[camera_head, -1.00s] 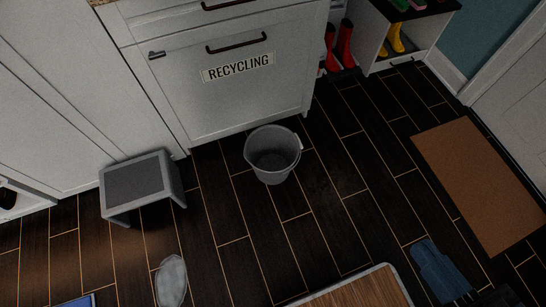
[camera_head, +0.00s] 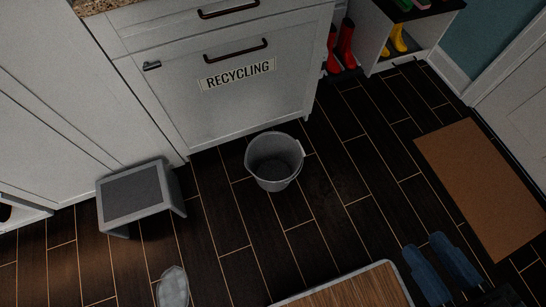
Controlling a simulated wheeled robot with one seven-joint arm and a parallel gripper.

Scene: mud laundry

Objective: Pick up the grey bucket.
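The grey bucket (camera_head: 274,162) stands upright on the dark tiled floor, in the middle of the head view. It is just in front of the white recycling cabinet. Its open top faces up toward me and it looks empty. A small light tab shows at the right of its rim.
A grey step stool (camera_head: 137,195) stands left of the bucket. The white recycling cabinet (camera_head: 230,110) is behind it. A brown mat (camera_head: 485,185), blue boots (camera_head: 432,275), a wooden-topped piece (camera_head: 350,292) and a pale oval object (camera_head: 172,287) lie around. Floor beside the bucket is clear.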

